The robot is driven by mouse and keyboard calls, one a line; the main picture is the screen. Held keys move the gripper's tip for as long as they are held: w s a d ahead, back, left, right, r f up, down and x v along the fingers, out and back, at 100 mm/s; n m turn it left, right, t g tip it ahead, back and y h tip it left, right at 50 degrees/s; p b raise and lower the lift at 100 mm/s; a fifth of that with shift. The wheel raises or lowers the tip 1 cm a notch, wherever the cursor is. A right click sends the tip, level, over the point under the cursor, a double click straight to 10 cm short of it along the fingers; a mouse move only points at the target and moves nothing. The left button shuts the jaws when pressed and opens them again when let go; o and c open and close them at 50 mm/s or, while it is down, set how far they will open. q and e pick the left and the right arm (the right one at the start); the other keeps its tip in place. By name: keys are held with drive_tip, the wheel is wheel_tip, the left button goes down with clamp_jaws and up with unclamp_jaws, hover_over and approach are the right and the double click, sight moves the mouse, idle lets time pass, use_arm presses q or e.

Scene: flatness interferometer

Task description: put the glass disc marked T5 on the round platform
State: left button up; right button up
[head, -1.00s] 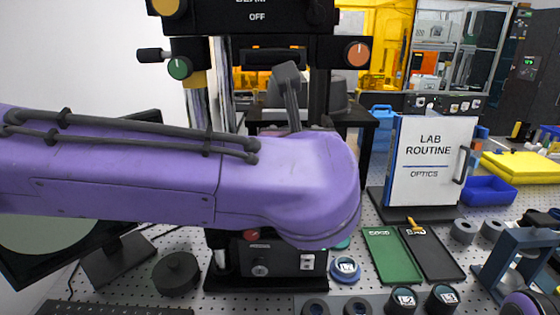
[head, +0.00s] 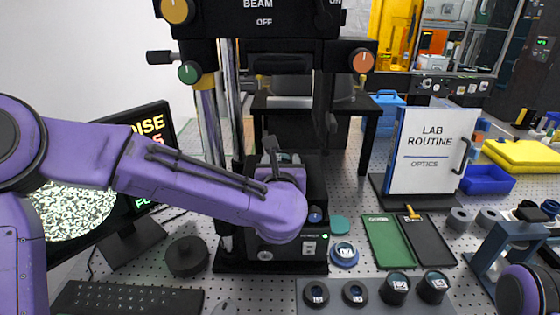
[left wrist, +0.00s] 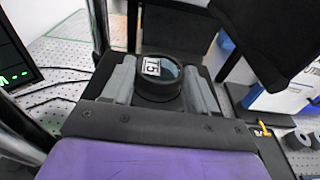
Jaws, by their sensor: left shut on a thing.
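My left gripper (left wrist: 160,70) is shut on the glass disc marked T5 (left wrist: 158,90), with one grey finger on each side of it. The disc sits in a thick black round mount, and its white label shows from above. In the head view my left gripper (head: 283,155) is between the columns of the black interferometer (head: 281,80), below its upper housing. There my own forearm and wrist hide most of the disc and the area under it. I cannot make out the round platform or whether the disc touches anything below. My right gripper is not in view.
A grey holder (head: 375,295) with several labelled round pieces is at the front. A green tray (head: 392,243) and a black tray (head: 428,241) lie right of the base. The LAB ROUTINE board (head: 430,150) stands behind them. A monitor (head: 85,205) and keyboard (head: 125,298) are at left.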

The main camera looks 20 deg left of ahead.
use_arm(q)
drive_tip(key=shift+s+f+b, duration=0.1)
drive_tip(key=shift+f+b, duration=0.05)
drive_tip(key=shift+b, duration=0.15)
drive_tip(key=o, duration=1.2)
drive_tip(key=shift+c, duration=0.2)
drive_tip(key=shift+r, duration=0.2)
drive_tip(key=b+v, duration=0.3)
drive_tip(key=v, duration=0.9)
